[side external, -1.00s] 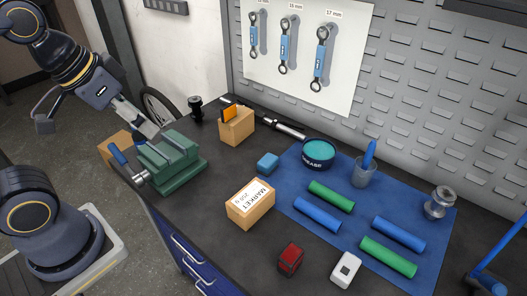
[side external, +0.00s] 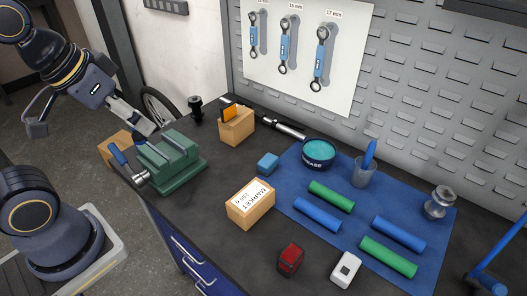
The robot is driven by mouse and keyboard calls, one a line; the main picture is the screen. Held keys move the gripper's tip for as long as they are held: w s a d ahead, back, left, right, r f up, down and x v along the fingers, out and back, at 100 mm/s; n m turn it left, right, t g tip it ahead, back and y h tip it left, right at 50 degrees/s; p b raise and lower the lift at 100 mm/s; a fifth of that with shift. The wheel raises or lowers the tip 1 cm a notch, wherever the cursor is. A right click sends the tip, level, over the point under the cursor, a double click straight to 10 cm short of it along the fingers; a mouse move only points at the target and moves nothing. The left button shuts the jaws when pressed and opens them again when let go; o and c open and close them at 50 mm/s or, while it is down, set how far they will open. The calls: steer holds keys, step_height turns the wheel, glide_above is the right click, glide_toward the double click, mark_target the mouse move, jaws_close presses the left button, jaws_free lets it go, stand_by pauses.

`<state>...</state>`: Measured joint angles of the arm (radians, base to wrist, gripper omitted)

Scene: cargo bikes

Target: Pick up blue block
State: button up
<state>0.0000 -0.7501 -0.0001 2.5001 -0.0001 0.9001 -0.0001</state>
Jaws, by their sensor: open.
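The right finger reaches close to the green vise in the picture; I cannot tell the exact gap.
The green vise (side external: 171,163) stands between my gripper and the block. A cardboard box (side external: 237,127), the "MARKET" box (side external: 250,207) and the grease tin (side external: 318,153) surround the block. Colored rolls lie on the blue mat (side external: 340,225).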

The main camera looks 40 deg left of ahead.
steer(key=shift+o, duration=0.5)
steer(key=w+r+n, duration=0.1)
steer(key=w+r, duration=0.4)
steer(key=r, duration=0.1)
steer(key=g, duration=0.5)
glide_above(267, 160)
step_height(267, 160, down, 12)
steer(key=shift+g, duration=0.3)
steer(key=f, duration=1.5)
steer(key=shift+d+f, duration=0.25)
steer(key=shift+s+a+f, duration=0.1)
steer(key=shift+f, duration=1.4)
steer(key=shift+a+f, duration=0.1)
steer(key=shift+f, duration=1.35)
steer(key=c, duration=1.2)
steer(key=shift+r, duration=0.15)
